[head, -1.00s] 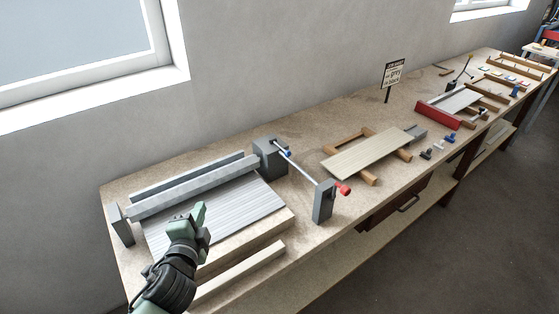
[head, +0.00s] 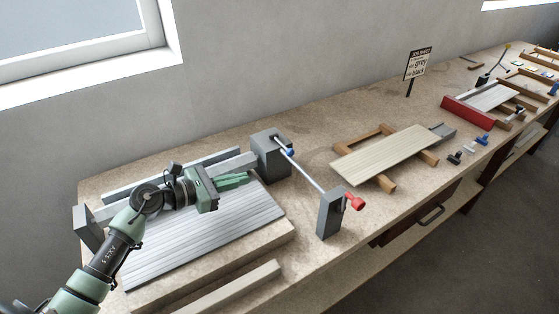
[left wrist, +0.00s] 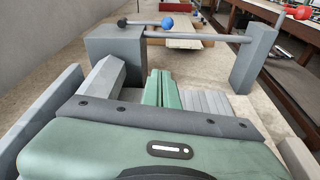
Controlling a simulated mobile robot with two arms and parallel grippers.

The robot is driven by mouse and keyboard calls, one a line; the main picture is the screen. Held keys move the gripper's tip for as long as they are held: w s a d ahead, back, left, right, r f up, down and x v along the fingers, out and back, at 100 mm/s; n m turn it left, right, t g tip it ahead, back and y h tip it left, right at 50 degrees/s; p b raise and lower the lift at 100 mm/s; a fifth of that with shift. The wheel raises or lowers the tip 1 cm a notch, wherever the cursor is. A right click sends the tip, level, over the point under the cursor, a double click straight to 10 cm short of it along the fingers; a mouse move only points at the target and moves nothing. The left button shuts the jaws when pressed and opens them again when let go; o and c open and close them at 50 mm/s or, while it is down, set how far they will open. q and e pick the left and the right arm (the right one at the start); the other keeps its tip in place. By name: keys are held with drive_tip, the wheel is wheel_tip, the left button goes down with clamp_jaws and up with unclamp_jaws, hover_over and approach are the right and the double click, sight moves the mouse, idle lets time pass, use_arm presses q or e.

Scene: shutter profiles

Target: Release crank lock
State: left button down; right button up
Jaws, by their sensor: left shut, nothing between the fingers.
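The crank's metal rod (head: 310,174) runs from a grey block (head: 270,158) to a grey post (head: 329,214). A red handle (head: 355,203) sits at its post end. A blue knob (head: 289,152) sits on the rod beside the block; it also shows in the left wrist view (left wrist: 167,23). My left gripper (head: 249,178) is over the grey slats, left of the block and apart from the knob. Its green fingers (left wrist: 163,80) are shut and empty, pointing toward the block and rod. My right gripper is not in view.
A slatted grey panel (head: 208,233) lies under my left arm, with a long grey roller bar behind it. A pale board (head: 385,155) on wooden supports lies right of the crank. A sign (head: 416,65) and red tray (head: 468,111) stand farther along the bench.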

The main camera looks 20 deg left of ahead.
sight(287, 158)
use_arm(q)
drive_tip(key=shift+s, duration=0.1)
drive_tip(key=shift+w+d, duration=0.1)
drive_tip(key=shift+w, duration=0.1)
drive_tip(key=p+x, duration=0.3)
drive_tip(key=x, duration=0.6)
drive_tip(key=shift+w+d+r, duration=0.1)
drive_tip(key=shift+w+d, duration=0.15)
drive_tip(key=r+p, duration=0.1)
drive_tip(key=w+d+r+p, duration=0.1)
drive_tip(key=r+p, duration=0.1)
drive_tip(key=shift+d+r, duration=0.1)
drive_tip(key=shift+d, duration=0.15)
drive_tip(key=shift+w, duration=0.1)
drive_tip(key=shift+r, duration=0.2)
